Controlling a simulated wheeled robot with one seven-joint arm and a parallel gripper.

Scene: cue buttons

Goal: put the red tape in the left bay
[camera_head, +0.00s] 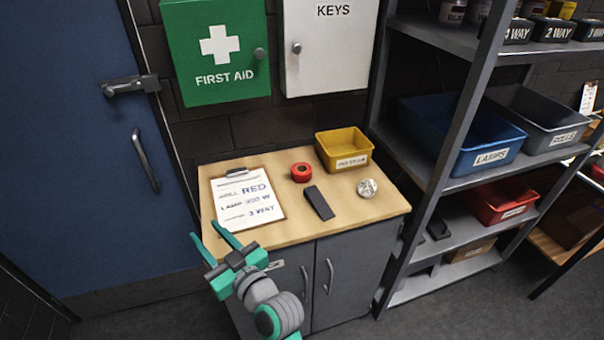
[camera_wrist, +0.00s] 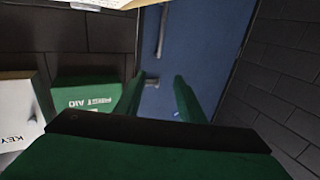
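The red tape (camera_head: 301,172) is a small red roll lying on the wooden top of a grey cabinet (camera_head: 300,232), between the clipboard and the yellow bin. My gripper (camera_head: 222,233) is open and empty in front of the cabinet's left front corner, to the lower left of the tape and apart from it. In the wrist view my gripper's two green fingers (camera_wrist: 156,98) are spread with nothing between them. The tape does not show in the wrist view. No bay labelled left can be made out.
A clipboard (camera_head: 247,200), a dark block (camera_head: 319,203), a silvery round item (camera_head: 367,188) and a yellow bin (camera_head: 343,150) share the cabinet top. Shelving at right holds a blue bin (camera_head: 463,134), a grey bin (camera_head: 537,120) and a red bin (camera_head: 500,203). A blue door (camera_head: 84,150) stands at left.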

